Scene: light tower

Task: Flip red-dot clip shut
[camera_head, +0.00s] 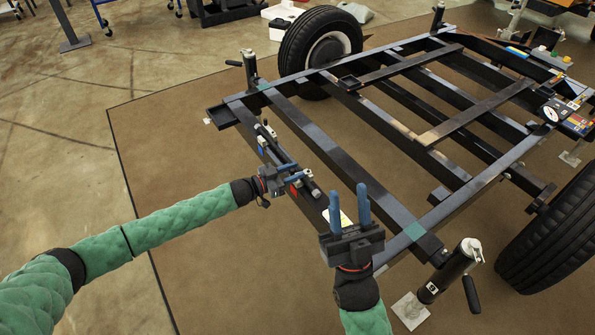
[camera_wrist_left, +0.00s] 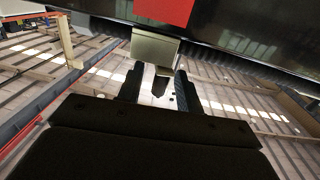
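The red dot (camera_head: 295,188) is a red square patch on the dark side face of the black frame's front beam. It also shows at the top of the left wrist view (camera_wrist_left: 165,10). My left gripper (camera_head: 279,179) is right at the red patch. In its wrist view its two fingers (camera_wrist_left: 158,88) stand apart at the clip's lower end; contact cannot be told. My right gripper (camera_head: 363,205) is open and empty, its blue fingers pointing up, in front of the beam.
The black trailer frame (camera_head: 313,136) fills the right side. A second patch, blue (camera_head: 262,150), sits further left along the beam. A wheel (camera_head: 319,45) is behind, another wheel (camera_head: 552,240) at right. A jack (camera_head: 452,270) stands near my right gripper.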

